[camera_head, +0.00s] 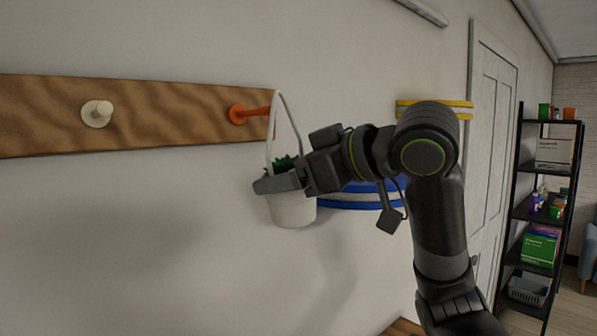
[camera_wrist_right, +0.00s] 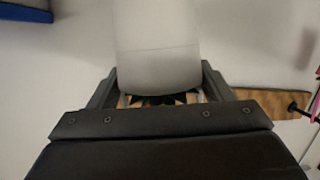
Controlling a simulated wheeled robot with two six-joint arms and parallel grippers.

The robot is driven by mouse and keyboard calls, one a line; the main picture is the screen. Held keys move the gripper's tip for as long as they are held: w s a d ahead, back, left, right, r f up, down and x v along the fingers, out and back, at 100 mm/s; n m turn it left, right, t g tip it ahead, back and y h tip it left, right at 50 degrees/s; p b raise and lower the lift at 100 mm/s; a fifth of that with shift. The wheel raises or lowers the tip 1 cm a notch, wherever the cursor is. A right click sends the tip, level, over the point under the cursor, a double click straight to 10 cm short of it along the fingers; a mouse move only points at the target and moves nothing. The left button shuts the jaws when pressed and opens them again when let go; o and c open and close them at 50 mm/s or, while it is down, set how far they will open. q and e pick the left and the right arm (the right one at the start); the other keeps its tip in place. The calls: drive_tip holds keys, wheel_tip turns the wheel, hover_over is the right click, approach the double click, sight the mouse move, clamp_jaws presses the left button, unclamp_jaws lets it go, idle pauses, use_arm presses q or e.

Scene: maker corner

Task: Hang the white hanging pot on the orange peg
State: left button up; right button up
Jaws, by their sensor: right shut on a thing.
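The white hanging pot (camera_head: 292,209) holds a green plant and has a tall white loop handle (camera_head: 285,110). My right gripper (camera_head: 276,184) is shut on the pot near its rim, in front of the wall. The pot also fills the top middle of the right wrist view (camera_wrist_right: 158,45), between the fingers. The orange peg (camera_head: 243,114) sticks out near the right end of the wooden board. In the head view the top of the handle overlaps the peg's tip; whether the loop is around the peg I cannot tell. My left gripper is not in view.
The wooden board (camera_head: 170,118) on the wall also carries a cream peg (camera_head: 97,113) at the left. Blue-striped (camera_head: 345,202) and yellow-striped (camera_head: 463,104) items are partly hidden behind my right arm. A black shelf (camera_head: 541,225) stands at far right.

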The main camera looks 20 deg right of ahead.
sight(276, 171)
drive_tip(key=shift+w+a, duration=0.25)
drive_tip(key=shift+w, duration=0.5)
drive_tip(key=shift+w+a, duration=0.35)
drive_tip(key=shift+w, duration=0.35)
drive_tip(key=shift+w+a+f, duration=0.3)
drive_tip(key=shift+w+f, duration=0.4)
drive_tip(key=shift+w, duration=0.15)
drive_tip(key=shift+f, duration=0.2)
drive_tip(key=o, duration=1.3)
drive_tip(key=shift+d, duration=0.15)
